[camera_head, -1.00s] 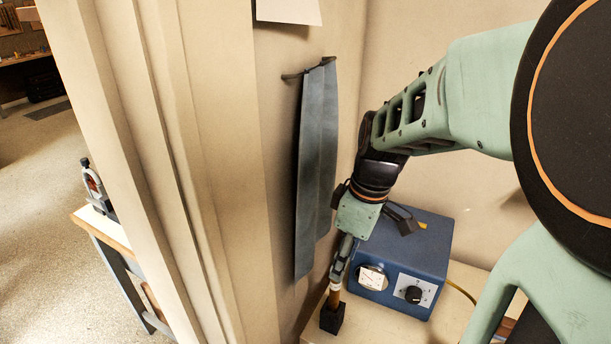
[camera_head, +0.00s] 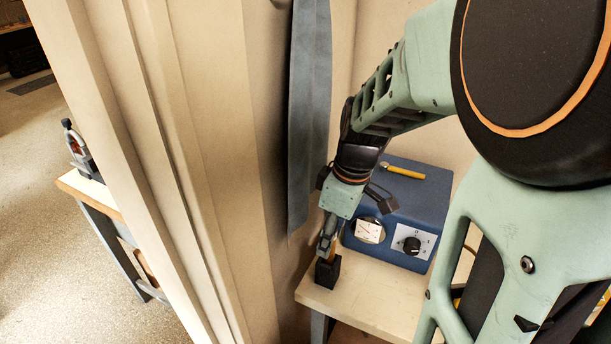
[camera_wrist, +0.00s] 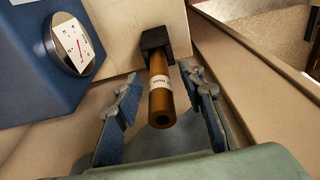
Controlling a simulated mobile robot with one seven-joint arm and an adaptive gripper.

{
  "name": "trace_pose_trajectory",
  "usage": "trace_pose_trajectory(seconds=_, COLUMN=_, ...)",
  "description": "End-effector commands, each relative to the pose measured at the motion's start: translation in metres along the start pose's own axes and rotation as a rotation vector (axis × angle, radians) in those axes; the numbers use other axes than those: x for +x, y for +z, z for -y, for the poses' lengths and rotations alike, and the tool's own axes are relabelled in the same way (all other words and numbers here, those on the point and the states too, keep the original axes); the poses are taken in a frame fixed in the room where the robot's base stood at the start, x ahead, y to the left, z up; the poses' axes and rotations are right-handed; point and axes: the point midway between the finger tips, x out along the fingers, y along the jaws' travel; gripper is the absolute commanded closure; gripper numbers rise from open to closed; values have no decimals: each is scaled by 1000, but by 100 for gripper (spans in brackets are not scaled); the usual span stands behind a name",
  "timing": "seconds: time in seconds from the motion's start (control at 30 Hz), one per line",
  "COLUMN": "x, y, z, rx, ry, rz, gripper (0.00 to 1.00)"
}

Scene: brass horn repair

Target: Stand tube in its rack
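A brown copper-coloured tube (camera_wrist: 160,105) with a white label band stands in a small black rack block (camera_wrist: 155,42). The rack (camera_head: 328,272) also shows in the head view, near the left edge of the small table. My gripper (camera_wrist: 162,82) points down over the tube, its two blue-padded fingers on either side of it. Gaps show between the tube and both fingers, so the gripper is open and not holding it. In the head view my gripper (camera_head: 325,245) hides most of the tube.
A blue box (camera_head: 405,205) with a dial and a knob stands close right of the rack, a yellow-handled tool (camera_head: 402,172) on top. A grey cloth strip (camera_head: 308,110) hangs on the wall behind. The front of the table top (camera_head: 375,300) is clear.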

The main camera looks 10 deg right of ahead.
Motion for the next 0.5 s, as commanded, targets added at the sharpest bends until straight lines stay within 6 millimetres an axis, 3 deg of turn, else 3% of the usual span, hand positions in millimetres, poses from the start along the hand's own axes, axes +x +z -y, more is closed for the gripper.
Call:
trace_pose_trajectory(seconds=0.07, x=0, y=0, z=0, rx=0, ry=0, rz=0, gripper=70)
trace_pose_trajectory(seconds=0.33, x=0, y=0, z=0, rx=0, ry=0, rz=0, gripper=100)
trace_pose_trajectory(seconds=0.5, x=0, y=0, z=0, rx=0, ry=0, rz=0, gripper=100)
